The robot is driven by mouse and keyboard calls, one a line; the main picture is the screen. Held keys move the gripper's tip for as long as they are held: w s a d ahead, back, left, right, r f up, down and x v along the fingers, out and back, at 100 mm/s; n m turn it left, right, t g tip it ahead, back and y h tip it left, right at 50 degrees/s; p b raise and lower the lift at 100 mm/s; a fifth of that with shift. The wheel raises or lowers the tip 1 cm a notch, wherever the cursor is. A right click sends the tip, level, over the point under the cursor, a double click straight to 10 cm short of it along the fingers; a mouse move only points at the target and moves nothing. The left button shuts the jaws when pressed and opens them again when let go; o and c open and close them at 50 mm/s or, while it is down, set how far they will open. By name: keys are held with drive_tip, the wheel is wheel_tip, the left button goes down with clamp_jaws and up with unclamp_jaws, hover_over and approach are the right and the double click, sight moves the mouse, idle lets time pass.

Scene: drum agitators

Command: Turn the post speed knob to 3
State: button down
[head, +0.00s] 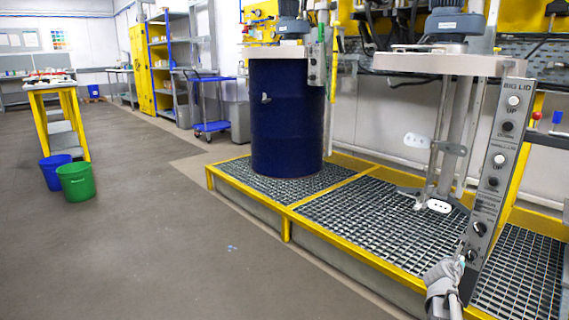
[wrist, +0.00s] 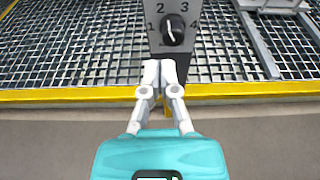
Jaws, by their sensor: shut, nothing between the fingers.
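The speed knob is a black dial (wrist: 172,30) on a grey panel with the numbers 1 to 4 around it in the wrist view. I cannot tell for sure which number its light pointer mark faces. The panel (head: 498,160) is the slanted grey "BIG LID" control post at the right in the head view, with two dark knobs near its lower end; the lower one (head: 471,255) is beside my gripper. My gripper (wrist: 165,68) is shut and empty, its fingertips just below the dial in the wrist view. Whether they touch the panel is unclear.
A yellow-edged grating platform (head: 380,228) lies under the post. A dark blue drum (head: 287,120) stands on it farther left, and a steel agitator (head: 440,150) hangs behind the post. Green (head: 75,182) and blue (head: 55,172) bins stand far left.

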sight(470, 249)
drive_tip(key=shift+d, duration=0.3)
drive_tip(key=shift+w+d, duration=2.25)
drive_tip(key=shift+d, duration=0.3)
drive_tip(key=shift+s+f+b, duration=0.15)
drive_tip(key=shift+f+b, duration=0.15)
drive_tip(key=shift+s+d, duration=0.75)
drive_tip(key=shift+s, duration=0.05)
idle(0.7)
drive_tip(key=shift+r, duration=0.2)
drive_tip(key=shift+d+r+p, duration=0.1)
drive_tip(key=shift+r+p, duration=0.1)
drive_tip(key=shift+p, duration=0.2)
drive_tip(key=shift+s, duration=0.1)
drive_tip(key=shift+s+a, duration=1.95)
drive_tip(key=shift+a, duration=0.3)
